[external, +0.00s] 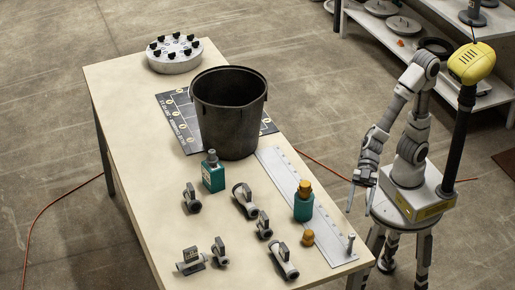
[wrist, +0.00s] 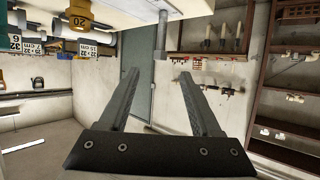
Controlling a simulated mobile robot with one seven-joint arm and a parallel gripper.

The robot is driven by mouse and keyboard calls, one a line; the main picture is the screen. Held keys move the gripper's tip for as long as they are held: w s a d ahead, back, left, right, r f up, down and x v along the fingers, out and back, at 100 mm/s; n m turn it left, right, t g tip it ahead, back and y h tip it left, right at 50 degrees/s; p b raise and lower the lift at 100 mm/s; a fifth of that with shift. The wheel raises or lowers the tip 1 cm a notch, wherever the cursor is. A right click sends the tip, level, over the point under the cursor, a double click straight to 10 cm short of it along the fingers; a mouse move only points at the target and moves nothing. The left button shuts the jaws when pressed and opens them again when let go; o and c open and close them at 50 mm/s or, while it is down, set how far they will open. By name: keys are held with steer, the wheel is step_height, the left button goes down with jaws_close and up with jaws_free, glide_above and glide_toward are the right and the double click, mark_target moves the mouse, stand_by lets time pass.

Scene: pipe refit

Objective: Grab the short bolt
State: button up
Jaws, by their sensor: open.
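A small grey bolt (external: 350,245) stands upright on the near right end of the metal ruler plate (external: 322,232). In the wrist view the bolt (wrist: 161,32) shows at the top, its free end pointing down the picture, beyond the fingertips and between their lines. My gripper (external: 361,196) hangs off the table's right side, apart from the bolt. In the wrist view its two fingers (wrist: 158,80) are spread, with nothing between them.
A teal bottle with an orange cap (external: 303,205) and a small orange-brown piece (external: 307,238) stand near the plate. Several grey pipe fittings (external: 283,262), another teal bottle (external: 213,175) and a black bucket (external: 228,115) are on the table (external: 130,95). A round white holder (external: 174,60) stands at the far end.

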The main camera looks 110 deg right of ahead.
mark_target(354, 243)
steer(key=p+x, duration=0.2)
steer(key=x, duration=0.5)
steer(key=shift+w+a+f, duration=0.2)
steer(key=shift+f, duration=0.15)
steer(key=shift+r+b+x, duration=0.2)
steer(key=shift+b+x, duration=0.45)
steer(key=shift+x, duration=2.3)
steer(key=shift+a, duration=0.1)
steer(key=shift+c, duration=0.3)
jaws_close()
